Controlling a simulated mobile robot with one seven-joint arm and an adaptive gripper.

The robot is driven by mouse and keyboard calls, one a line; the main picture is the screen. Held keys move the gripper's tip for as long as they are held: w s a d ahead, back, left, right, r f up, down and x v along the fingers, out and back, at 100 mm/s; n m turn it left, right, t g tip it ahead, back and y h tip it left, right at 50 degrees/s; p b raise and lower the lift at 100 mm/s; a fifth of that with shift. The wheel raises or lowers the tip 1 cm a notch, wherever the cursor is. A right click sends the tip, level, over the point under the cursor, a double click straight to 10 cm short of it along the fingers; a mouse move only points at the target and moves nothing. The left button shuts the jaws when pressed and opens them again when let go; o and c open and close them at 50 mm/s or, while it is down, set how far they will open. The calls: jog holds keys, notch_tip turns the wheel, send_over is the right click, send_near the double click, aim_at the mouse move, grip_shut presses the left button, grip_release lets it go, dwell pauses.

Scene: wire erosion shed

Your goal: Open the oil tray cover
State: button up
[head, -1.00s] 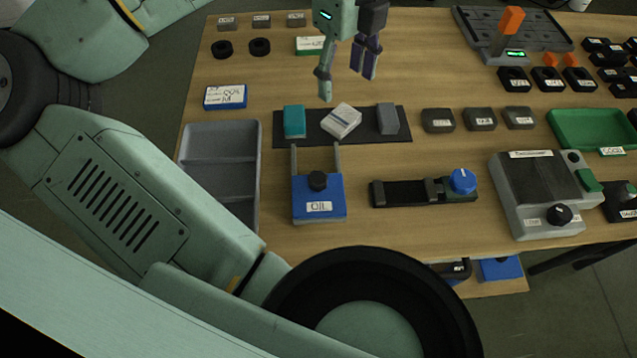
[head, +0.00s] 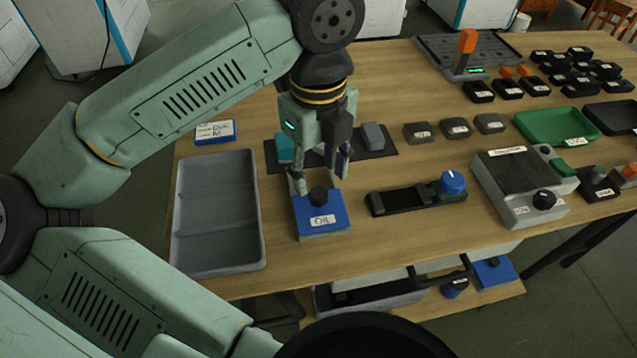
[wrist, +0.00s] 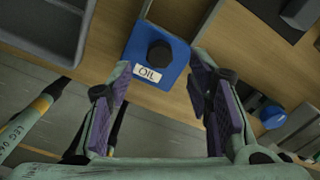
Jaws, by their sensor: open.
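The oil tray cover (head: 336,221) is a blue lid with a black round knob (head: 318,196) and a white "OIL" label, on the table near its front edge. It looks closed. In the wrist view the cover (wrist: 173,68) and its knob (wrist: 160,53) lie ahead, between and beyond my fingers. My gripper (head: 321,182) is open and empty, pointing down just behind and above the knob. In the wrist view its purple-padded fingers (wrist: 163,92) stand wide apart on either side. I see no contact with the knob.
A grey divided tray (head: 217,261) lies left of the cover. A black slide with a blue knob (head: 452,183) lies to the right, then a grey instrument box (head: 512,176). A dark mat with blocks (head: 388,150) lies behind my gripper. Bare wood separates the cover from its neighbours.

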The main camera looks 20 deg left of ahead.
aim_at(319, 193)
jog(key=shift+f, duration=2.25)
grip_shut()
